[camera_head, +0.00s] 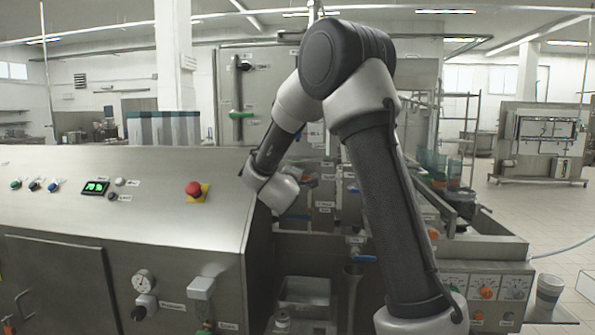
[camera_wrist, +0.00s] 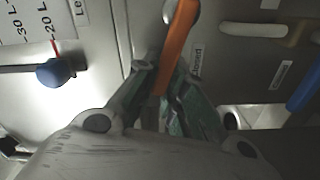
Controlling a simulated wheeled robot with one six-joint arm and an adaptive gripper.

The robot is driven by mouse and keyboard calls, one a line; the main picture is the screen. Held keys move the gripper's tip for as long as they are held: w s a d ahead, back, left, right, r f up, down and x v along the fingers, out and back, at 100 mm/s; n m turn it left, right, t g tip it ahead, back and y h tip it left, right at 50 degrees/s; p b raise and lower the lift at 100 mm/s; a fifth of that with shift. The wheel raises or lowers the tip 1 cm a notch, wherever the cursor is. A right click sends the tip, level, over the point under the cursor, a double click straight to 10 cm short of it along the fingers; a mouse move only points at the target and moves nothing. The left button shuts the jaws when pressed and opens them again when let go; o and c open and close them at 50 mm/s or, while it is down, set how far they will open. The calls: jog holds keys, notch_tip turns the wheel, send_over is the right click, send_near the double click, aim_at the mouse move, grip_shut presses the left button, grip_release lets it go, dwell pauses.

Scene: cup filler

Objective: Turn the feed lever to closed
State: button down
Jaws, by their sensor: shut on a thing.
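An orange lever (camera_wrist: 180,28), which I take to be the feed lever, is mounted on a grey metal panel in the wrist view. It runs from a round pivot at the top down between my fingers, slightly tilted. My gripper (camera_wrist: 161,78) is shut on its lower part, one finger on each side. The lever's lower end is hidden between the fingers. A small label (camera_wrist: 196,63) stands on the panel just right of the lever; its wording is too blurred to read surely. In the head view my arm reaches into the machine bay and the grip is hard to make out.
In the wrist view, a blue knob (camera_wrist: 57,72) and litre scale are on the left; a cream handle (camera_wrist: 254,30) and a blue handle (camera_wrist: 305,82) are on the right. In the head view, a steel console with a red emergency button (camera_head: 194,188) borders the bay on the left.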

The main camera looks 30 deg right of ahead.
jog(key=shift+a+f+n, duration=0.1)
jog(key=shift+f+n, duration=0.45)
jog(key=shift+n, duration=0.4)
jog(key=shift+a+f+n, duration=0.1)
jog(key=shift+f+n, duration=0.45)
jog(key=shift+n, duration=0.4)
jog(key=c, duration=1.5)
grip_release()
jog(key=shift+o, duration=0.2)
jog(key=v, duration=1.2)
jog(key=shift+w, duration=0.1)
